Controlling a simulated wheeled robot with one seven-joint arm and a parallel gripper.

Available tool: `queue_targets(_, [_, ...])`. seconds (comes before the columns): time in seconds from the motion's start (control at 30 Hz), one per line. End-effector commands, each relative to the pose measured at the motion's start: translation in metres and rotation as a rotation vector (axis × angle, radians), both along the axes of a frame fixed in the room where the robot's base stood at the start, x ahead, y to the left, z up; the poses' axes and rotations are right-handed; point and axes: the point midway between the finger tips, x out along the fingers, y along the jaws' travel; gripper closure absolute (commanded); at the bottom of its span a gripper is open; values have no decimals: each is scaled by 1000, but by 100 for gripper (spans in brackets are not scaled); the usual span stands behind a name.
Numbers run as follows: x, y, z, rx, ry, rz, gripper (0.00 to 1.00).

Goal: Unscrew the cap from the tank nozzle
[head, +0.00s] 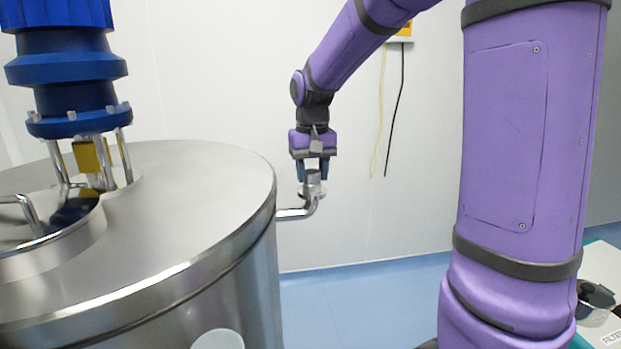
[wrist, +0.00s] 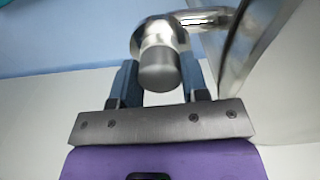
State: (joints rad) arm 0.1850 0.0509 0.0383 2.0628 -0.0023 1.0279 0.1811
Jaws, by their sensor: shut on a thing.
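The large steel tank (head: 190,205) fills the left of the head view. Its nozzle (head: 300,212) is a bent pipe that comes out of the right side and turns upward. The grey metal cap (head: 313,178) is at the top of the nozzle. My gripper (head: 313,172) points down over it, with a dark blue finger on each side, shut on the cap. In the wrist view the round cap (wrist: 159,70) sits between the two fingers, and the nozzle pipe (wrist: 212,18) runs behind it to the tank wall. The cap's lower edge is not clear.
A blue motor unit (head: 70,80) stands on the tank top among metal rods. A pale round container (head: 217,340) shows at the bottom edge. A dark-lidded pot (head: 595,300) is on a surface at lower right. Two cables (head: 398,110) hang on the white wall.

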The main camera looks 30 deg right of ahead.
Motion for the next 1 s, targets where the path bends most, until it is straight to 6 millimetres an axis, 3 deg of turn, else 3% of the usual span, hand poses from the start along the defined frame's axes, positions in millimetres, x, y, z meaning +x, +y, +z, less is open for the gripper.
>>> queue_targets(0.27, [0, 0, 0, 0, 0, 255, 93])
queue_targets(0.67, [0, 0, 0, 0, 0, 302, 93])
queue_targets(1.0, [0, 0, 0, 0, 0, 606, 93])
